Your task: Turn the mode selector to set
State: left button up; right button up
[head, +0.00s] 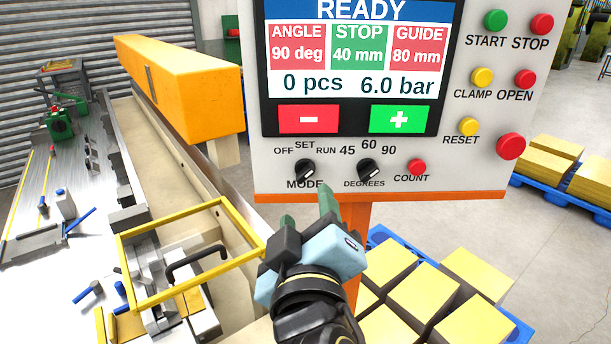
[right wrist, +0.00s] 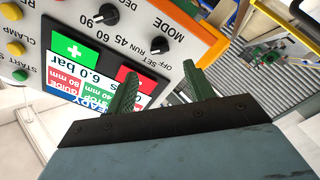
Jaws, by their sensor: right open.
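The mode selector (head: 305,171) is a black knob low on the grey control panel (head: 232,12), under the labels OFF, SET and RUN. Its pale mark seems to point up and right, toward RUN. It also shows in the right wrist view (right wrist: 159,45), ahead of and roughly between the fingertips. My right gripper (head: 307,204) is open and empty, with green fingers, just below the mode selector in the head view. In the right wrist view its fingers (right wrist: 160,67) stand apart, with no visible contact with the knob. My left gripper is not in view.
The degrees knob (head: 370,171) and red count button (head: 417,167) sit right of the mode selector. The screen (head: 352,88) reads READY. A yellow guard frame (head: 190,211) with a black handle stands at left. Yellow blocks (head: 424,292) lie on a blue pallet below the panel.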

aim_at(306, 177)
jog(key=w+p, duration=0.1)
jog(key=w, duration=0.8)
jog(key=c, duration=1)
jog(key=n+p, duration=0.5)
jog(key=p, duration=0.1)
jog(key=shift+r+p, duration=0.15)
jog(key=shift+p, duration=0.25)
jog(key=shift+n+p, duration=0.65)
jog(key=shift+n, duration=0.25)
jog(key=shift+n+p, duration=0.4)
jog(key=shift+n, duration=0.6)
